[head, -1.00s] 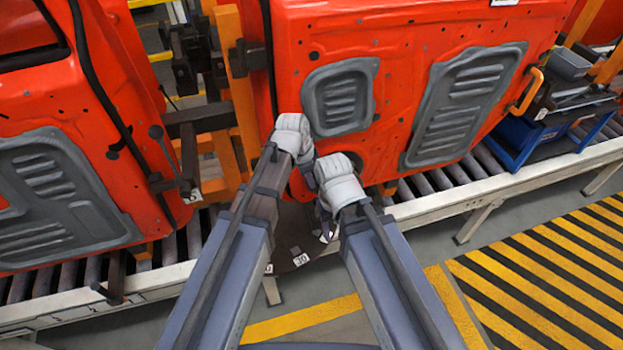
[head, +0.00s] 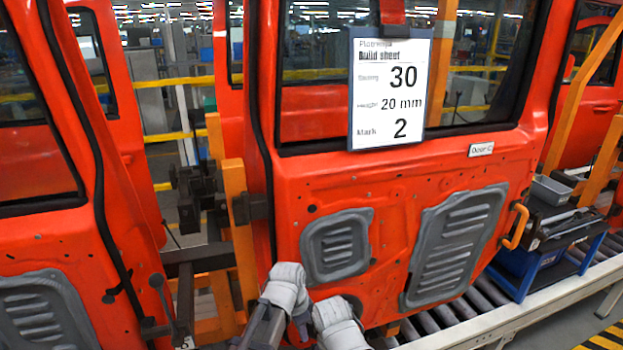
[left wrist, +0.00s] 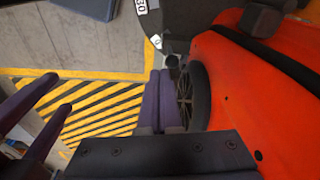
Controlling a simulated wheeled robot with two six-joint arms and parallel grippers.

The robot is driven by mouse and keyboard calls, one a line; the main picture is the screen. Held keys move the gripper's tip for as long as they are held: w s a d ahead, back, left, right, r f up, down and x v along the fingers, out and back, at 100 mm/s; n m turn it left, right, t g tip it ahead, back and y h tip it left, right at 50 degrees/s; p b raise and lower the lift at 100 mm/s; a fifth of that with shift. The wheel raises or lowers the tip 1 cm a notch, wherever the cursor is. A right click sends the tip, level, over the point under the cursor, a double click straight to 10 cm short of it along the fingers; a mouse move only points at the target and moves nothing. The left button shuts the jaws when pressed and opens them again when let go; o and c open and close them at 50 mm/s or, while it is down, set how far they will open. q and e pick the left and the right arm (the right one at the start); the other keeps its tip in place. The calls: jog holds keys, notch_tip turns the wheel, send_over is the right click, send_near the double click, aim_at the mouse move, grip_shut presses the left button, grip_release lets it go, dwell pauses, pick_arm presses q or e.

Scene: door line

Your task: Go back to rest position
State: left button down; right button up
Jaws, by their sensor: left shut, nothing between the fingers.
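My left gripper (left wrist: 165,100) shows in the left wrist view with its two purple-grey fingers together and nothing between them. It is beside an orange-red door panel (left wrist: 265,95) and a dark round ribbed part (left wrist: 192,95); I cannot tell whether it touches either. In the head view the left gripper (head: 303,325) is mostly hidden by its pale grey wrist, low in front of the orange-red door (head: 390,225). My right arm's pale wrist is just right of it, and its fingers are hidden there. Two purple bars at the left wrist view's left edge may be right fingers.
A build sheet (head: 392,90) reading spacing 30, height 20 mm, mark 2 hangs on the door. An orange post (head: 230,150) and dark clamps stand left. Striped floor (left wrist: 105,110) lies clear beyond my fingers.

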pick_arm(q)
jog(key=s+a+f+n+g+y+b, duration=0.1)
jog(key=s+a+f+n+y+b, duration=0.2)
jog(key=s+f+n+b, duration=0.5)
jog(key=s+f+b, duration=0.2)
jog(key=s+f, duration=0.2)
jog(key=f, duration=0.1)
jog(key=shift+s+a+n, duration=0.15)
jog(key=shift+a+n, duration=0.05)
jog(key=shift+n, duration=0.1)
pick_arm(e)
notch_tip(320, 180, down, 13)
jog(key=shift+r, duration=0.1)
jog(key=shift+c, duration=0.5)
pick_arm(q)
jog(key=shift+d, duration=0.1)
pick_arm(e)
jog(key=shift+d, duration=0.1)
